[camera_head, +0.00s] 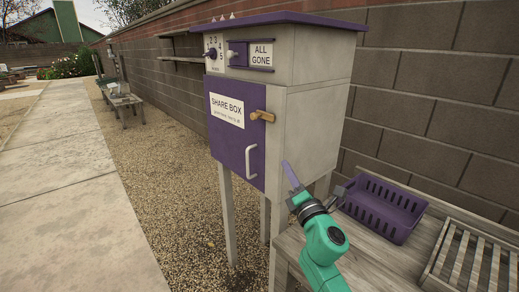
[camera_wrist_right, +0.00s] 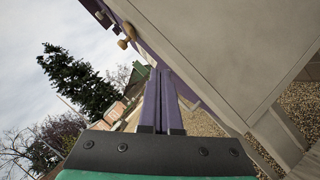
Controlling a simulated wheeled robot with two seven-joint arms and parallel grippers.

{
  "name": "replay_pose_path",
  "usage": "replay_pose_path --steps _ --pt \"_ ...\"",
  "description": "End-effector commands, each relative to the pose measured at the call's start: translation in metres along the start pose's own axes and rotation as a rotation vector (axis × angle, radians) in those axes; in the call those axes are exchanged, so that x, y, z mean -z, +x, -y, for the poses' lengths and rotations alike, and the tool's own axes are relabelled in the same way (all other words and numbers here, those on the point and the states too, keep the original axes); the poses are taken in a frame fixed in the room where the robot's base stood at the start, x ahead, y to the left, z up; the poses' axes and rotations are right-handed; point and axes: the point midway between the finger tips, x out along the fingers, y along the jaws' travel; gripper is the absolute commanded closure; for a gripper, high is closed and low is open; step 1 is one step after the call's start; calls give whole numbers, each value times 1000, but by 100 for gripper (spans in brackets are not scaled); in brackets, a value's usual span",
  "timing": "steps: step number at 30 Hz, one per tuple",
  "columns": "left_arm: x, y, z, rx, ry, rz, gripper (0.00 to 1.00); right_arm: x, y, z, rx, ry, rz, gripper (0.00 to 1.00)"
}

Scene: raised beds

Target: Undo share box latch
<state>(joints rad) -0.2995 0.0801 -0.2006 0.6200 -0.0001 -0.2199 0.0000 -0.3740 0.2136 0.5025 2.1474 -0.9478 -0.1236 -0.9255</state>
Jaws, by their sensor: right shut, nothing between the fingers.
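The share box (camera_head: 312,100) stands on legs against the wall, with a purple door (camera_head: 228,143) that is closed. Its wooden latch (camera_head: 262,116) lies roughly level across the door's right edge. A pale handle (camera_head: 250,161) sits below it. My right gripper (camera_head: 289,168) has thin purple fingers, shut and empty. In the head view it appears below and right of the latch, apart from it, near the box's lower front corner. In the right wrist view, its fingers (camera_wrist_right: 160,80) point ahead and the latch (camera_wrist_right: 127,36) shows at upper left. My left gripper is out of view.
A wooden bench (camera_head: 375,262) at lower right holds a purple basket (camera_head: 386,209) and a slatted tray (camera_head: 476,262). A dial panel (camera_head: 214,52) and an "ALL GONE" sign (camera_head: 261,55) are above the door. Gravel and a paved path (camera_head: 80,180) lie open at left.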

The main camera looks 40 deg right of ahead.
Motion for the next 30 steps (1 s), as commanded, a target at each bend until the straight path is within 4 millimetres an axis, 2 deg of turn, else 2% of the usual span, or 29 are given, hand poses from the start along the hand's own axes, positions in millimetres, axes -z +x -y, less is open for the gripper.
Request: replay_pose_path --steps 1,3,6,15,19,23,30 --pt "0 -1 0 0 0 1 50 -6 4 -14 -90 -218 -22 100" --pt "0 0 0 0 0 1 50 -4 6 -23 -178 -470 -63 100" --pt "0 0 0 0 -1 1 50 1 5 -26 -239 -663 -107 100" --pt "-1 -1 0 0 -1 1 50 4 4 -26 -252 -701 -120 100" --pt "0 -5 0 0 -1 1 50 4 12 -29 -253 -699 -119 100" --pt "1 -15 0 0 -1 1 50 6 33 -35 -254 -698 -119 100" --pt "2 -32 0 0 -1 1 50 17 84 -45 -253 -695 -118 100"
